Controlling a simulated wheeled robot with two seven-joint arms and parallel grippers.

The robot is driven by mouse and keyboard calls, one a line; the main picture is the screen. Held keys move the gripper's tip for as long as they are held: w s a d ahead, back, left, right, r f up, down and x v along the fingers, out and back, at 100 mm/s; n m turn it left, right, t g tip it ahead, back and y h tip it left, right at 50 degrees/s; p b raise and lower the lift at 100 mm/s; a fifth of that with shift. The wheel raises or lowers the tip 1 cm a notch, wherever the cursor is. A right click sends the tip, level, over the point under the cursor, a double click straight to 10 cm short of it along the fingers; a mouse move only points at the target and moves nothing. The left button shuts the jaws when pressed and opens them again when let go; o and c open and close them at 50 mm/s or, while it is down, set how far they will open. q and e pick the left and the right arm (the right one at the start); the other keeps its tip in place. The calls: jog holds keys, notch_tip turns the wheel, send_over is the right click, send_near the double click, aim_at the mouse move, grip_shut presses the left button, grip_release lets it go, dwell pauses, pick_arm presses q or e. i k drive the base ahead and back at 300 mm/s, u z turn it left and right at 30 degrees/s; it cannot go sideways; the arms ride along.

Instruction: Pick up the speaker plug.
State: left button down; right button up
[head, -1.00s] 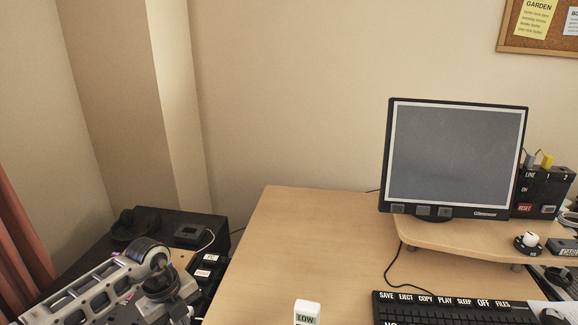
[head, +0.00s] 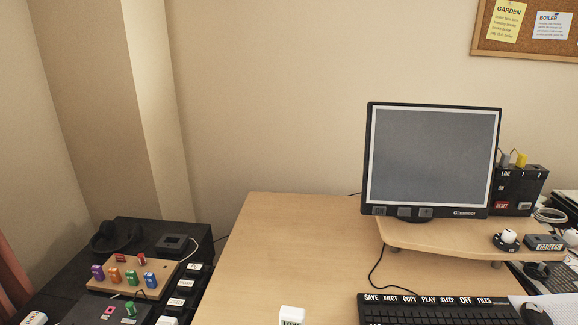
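No thing in view can be read as the speaker plug. A grey plug (head: 505,160) and a yellow plug (head: 521,160) stand in the top of a black box (head: 518,192) marked LINE, 1, 2, ON and RESET, right of the monitor. Several small coloured pieces with labels too small to read stand on a wooden board (head: 102,287) at the lower left, among them a purple one (head: 97,271), an orange one (head: 115,275) and a blue one (head: 150,280). Neither gripper is in view.
The monitor (head: 432,160) stands on a wooden riser (head: 450,236) above the desk (head: 290,240). A black keyboard (head: 440,309) lies at the front. Black headphones (head: 112,238) lie behind the board. The desk's left half is largely clear.

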aim_at(186, 287)
jog(key=z, duration=0.05)
jog(key=k, duration=0.5)
jog(key=u, duration=1.3)
jog(key=i, duration=0.75)
jog(key=z, duration=0.7)
